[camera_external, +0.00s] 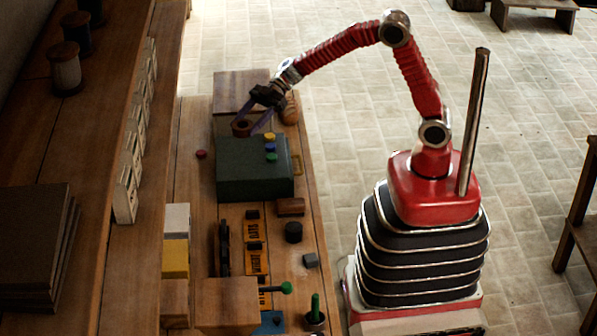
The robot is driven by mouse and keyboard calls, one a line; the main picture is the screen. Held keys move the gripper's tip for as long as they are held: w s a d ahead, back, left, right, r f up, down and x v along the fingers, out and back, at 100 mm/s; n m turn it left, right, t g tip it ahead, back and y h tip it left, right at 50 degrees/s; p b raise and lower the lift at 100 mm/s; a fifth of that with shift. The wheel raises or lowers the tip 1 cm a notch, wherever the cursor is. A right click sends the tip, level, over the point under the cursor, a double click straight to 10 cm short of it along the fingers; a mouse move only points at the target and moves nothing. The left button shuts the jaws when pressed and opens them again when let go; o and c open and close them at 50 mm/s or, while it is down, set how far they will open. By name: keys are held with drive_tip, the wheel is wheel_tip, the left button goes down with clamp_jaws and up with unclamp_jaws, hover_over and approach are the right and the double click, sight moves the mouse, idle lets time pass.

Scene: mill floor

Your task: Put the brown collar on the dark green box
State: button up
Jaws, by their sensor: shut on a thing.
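The brown collar (240,128) is a small dark brown ring at the far end of the dark green box (240,172). My gripper (254,127), with purple fingers pointing down, is shut on the collar. The collar shows at the left finger, and the grip itself is small and partly hidden. The collar appears just past or over the box's far edge. I cannot tell its height or whether it touches anything. The box sits on the wooden bench, and its top is bare on the left side.
Yellow (270,136), blue (270,147) and green (272,157) pieces sit on the box's right side. A wooden block (236,88) stands behind, with a tan ribbed thing (290,108) beside my gripper. A red piece (201,154) lies left of the box. Several small things crowd the near bench.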

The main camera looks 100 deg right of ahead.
hover_over(249, 153)
wheel_tip(249, 153, down, 6)
drive_tip(key=shift+w+a+r, duration=0.1)
drive_tip(key=shift+w+a, duration=0.05)
drive_tip(key=shift+f, duration=1.85)
drive_tip(key=shift+f, duration=0.15)
drive_tip(key=o, duration=1.3)
drive_tip(key=shift+r, duration=0.2)
drive_tip(key=v, duration=1.2)
